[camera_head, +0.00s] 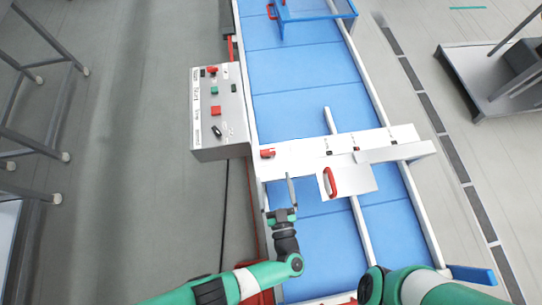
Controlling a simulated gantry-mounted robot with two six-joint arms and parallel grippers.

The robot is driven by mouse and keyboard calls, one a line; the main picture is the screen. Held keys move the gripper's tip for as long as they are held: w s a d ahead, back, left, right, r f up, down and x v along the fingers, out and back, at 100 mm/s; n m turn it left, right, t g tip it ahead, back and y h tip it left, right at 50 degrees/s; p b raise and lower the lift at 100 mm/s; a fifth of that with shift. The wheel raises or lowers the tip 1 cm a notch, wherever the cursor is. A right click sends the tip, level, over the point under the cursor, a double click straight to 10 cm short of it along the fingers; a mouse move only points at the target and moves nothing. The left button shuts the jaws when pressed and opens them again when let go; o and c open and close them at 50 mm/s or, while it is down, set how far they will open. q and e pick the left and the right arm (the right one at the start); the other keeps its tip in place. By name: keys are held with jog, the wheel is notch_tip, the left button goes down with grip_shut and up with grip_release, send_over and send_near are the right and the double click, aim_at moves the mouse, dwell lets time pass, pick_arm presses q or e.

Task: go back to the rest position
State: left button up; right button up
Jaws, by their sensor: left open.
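My left arm comes in from the bottom left, and my left gripper (290,181) points up the picture over the blue conveyor (290,75), near its left rail. The gripper is open, and I see nothing between its fingers. It is just left of a white plate with a red handle (350,182) and below the white crossbar (300,150), apart from the plate in the picture. My right arm shows at the bottom right over the belt's right side. Its gripper is outside the view.
A grey control box (220,110) with red and green buttons stands at the conveyor's left. A blue frame (315,12) spans the belt at the top. A white divider (365,230) runs along the lower belt.

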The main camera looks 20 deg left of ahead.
pick_arm(q)
jog(key=shift+s+d, duration=0.4)
jog(key=shift+s, duration=0.15)
